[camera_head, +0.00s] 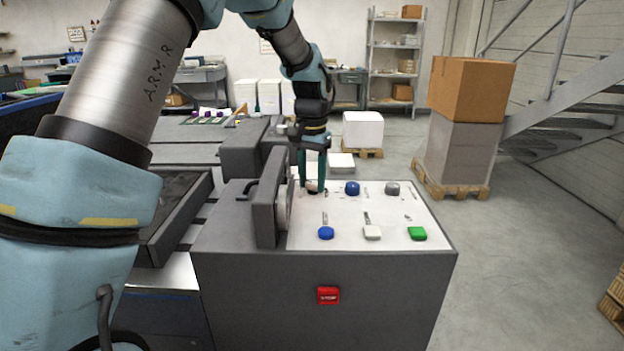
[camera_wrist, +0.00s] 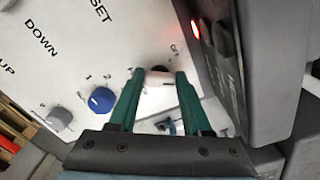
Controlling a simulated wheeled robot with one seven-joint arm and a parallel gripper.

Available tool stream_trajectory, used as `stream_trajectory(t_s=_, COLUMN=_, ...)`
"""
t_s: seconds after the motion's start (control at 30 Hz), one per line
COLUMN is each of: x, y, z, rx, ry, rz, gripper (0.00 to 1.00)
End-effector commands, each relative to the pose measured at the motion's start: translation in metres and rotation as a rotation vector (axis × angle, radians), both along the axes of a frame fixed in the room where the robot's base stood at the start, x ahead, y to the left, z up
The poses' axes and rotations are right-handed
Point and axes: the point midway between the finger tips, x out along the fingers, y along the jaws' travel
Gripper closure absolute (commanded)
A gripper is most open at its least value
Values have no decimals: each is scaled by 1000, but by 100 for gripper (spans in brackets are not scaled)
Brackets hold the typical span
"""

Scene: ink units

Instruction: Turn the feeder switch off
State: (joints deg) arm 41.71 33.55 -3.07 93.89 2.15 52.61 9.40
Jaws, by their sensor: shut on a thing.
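The white control panel (camera_head: 380,211) tops a dark grey console. My gripper (camera_head: 313,186) points down at the panel's far left corner. In the wrist view my gripper (camera_wrist: 157,78) has its two green fingers on either side of a small pale and dark switch knob (camera_wrist: 158,77), shut on it. The fingers cover most of this knob in the head view. Its label is only partly readable, so I cannot read its name or its exact setting. A blue knob (camera_head: 352,187) and a grey knob (camera_head: 392,188) stand to its right.
An upright dark grey box (camera_head: 267,211) stands close left of my gripper; its face shows a red light (camera_wrist: 195,29) in the wrist view. Blue (camera_head: 326,233), white (camera_head: 372,232) and green (camera_head: 418,233) buttons line the near edge. A red stop button (camera_head: 328,295) is on the front.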

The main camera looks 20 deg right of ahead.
Motion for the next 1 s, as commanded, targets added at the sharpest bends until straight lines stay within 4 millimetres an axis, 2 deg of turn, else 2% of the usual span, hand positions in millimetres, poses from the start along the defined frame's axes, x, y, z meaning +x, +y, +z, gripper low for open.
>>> stream_trajectory(t_s=0.03, x=0, y=0, z=0, rx=0, ry=0, rz=0, gripper=65)
stream_trajectory(t_s=0.3, x=0, y=0, z=0, rx=0, ry=0, rz=0, gripper=95)
stream_trajectory(t_s=0.37, x=0, y=0, z=0, rx=0, ry=0, rz=0, gripper=100)
stream_trajectory(t_s=0.73, x=0, y=0, z=1, rx=0, ry=0, rz=46, gripper=100)
stream_trajectory(t_s=1.0, x=-1, y=-1, z=1, rx=1, ry=-1, rz=217, gripper=100)
